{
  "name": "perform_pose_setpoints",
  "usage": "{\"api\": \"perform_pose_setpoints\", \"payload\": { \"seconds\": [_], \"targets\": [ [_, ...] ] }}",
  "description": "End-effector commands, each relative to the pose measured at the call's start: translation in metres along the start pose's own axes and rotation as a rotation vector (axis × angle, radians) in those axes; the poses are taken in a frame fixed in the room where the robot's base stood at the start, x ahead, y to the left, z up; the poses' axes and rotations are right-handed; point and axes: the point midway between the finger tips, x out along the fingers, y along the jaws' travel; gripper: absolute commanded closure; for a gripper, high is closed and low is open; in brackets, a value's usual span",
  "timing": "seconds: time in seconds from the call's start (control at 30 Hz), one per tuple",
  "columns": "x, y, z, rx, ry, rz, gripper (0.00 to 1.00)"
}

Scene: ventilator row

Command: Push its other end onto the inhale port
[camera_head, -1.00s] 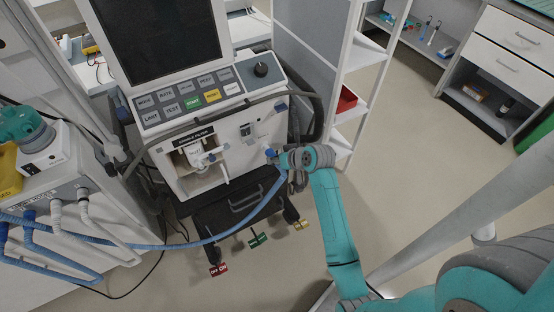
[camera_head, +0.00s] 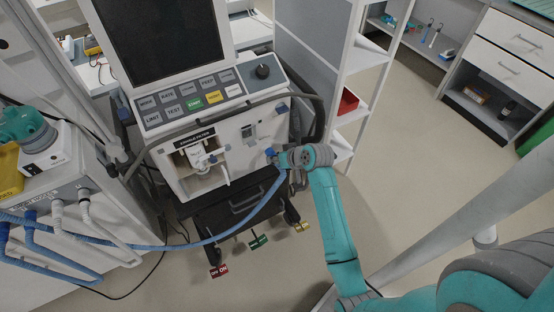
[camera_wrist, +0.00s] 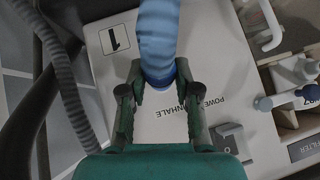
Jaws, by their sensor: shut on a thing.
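The blue hose (camera_head: 207,240) sags from the left cart across the ventilator's front to my gripper (camera_head: 288,158). In the wrist view my gripper (camera_wrist: 158,100) is shut on the blue hose (camera_wrist: 158,35) near its blue end cuff. The cuff faces the ventilator's white front panel (camera_wrist: 205,60), beside the upside-down INHALE label (camera_wrist: 181,108). The inhale port is hidden behind the cuff and fingers. I cannot tell whether the cuff is seated on it or just in front. In the head view the blue hose end (camera_head: 271,153) meets the panel's right side.
The white ventilator (camera_head: 205,135) has a filter bay with white tubing left of my gripper. A grey hose (camera_wrist: 62,75) loops past the panel's edge. A white shelf rack (camera_head: 345,110) stands close on the right. Open floor (camera_head: 420,165) lies farther right.

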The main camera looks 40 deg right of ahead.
Motion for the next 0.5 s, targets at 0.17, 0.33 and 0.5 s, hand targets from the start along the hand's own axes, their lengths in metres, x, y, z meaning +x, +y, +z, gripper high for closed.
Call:
{"api": "perform_pose_setpoints", "payload": {
  "seconds": [0.17,0.33,0.5],
  "targets": [
    [0.0023,0.0000,-0.0024,0.000,0.000,0.000,1.00],
    [0.0043,0.0000,-0.0042,0.000,0.000,0.000,1.00],
    [0.0061,0.0000,-0.0064,0.000,0.000,0.000,1.00]
  ]
}}
